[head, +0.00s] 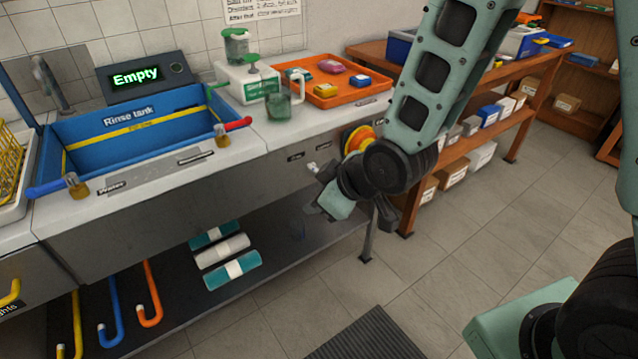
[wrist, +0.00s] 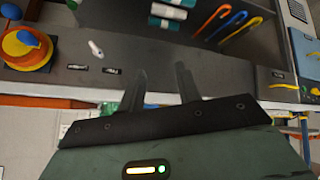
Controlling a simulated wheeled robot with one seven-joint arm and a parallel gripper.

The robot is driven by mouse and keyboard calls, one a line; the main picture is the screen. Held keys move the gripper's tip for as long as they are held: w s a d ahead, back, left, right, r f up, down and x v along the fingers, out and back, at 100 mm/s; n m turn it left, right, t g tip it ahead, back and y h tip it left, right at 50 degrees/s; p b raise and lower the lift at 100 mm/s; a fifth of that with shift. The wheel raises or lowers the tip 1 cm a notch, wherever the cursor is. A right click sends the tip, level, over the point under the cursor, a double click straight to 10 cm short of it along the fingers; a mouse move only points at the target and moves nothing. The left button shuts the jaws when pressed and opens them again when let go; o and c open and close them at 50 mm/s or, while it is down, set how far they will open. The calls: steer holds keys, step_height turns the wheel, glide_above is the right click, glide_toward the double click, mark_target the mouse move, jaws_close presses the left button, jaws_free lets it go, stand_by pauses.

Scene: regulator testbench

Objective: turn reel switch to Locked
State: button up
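A small pale lever, which looks like the reel switch (head: 312,168), sits on the grey front panel of the bench. It also shows in the wrist view (wrist: 96,49), tilted, beside two small dark labels too small to read. The round orange and yellow reel (head: 358,138) is on the same panel to its right, partly behind my arm. In the wrist view the reel (wrist: 25,48) is at the upper left. My gripper (head: 338,203) is in front of the panel, apart from the lever. In the wrist view its two fingers (wrist: 162,85) stand apart with nothing between them.
A blue rinse tank (head: 60,128) with red and blue handles is set in the bench, under an "Empty" display (head: 135,77). An orange tray (head: 345,93) sits on the bench top. Rolls (head: 222,250) lie on the lower shelf. The floor right of the bench is clear.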

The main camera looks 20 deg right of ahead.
steer(key=w+d+f+n+t+y+b, duration=0.1)
steer(key=w+d+f+n+t+b, duration=0.15)
steer(key=d+f+t+b, duration=0.35)
steer(key=w+d+f+n+t+b, duration=0.1)
steer(key=w+d+f+t+b, duration=0.25)
steer(key=d+f, duration=0.3)
steer(key=b, duration=0.9)
glide_toward(315, 169)
steer(key=shift+s+d+f+t, duration=0.25)
steer(key=shift+s+d+f, duration=0.55)
steer(key=shift+s+f, duration=0.35)
steer(key=b, duration=0.4)
steer(key=shift+w+a+r, duration=0.1)
steer(key=shift+w, duration=0.1)
steer(key=b+x, duration=0.1)
steer(key=x, duration=1)
steer(key=shift+w+r, duration=0.25)
steer(key=shift+r, duration=0.05)
steer(key=shift+a, duration=0.15)
jaws_close()
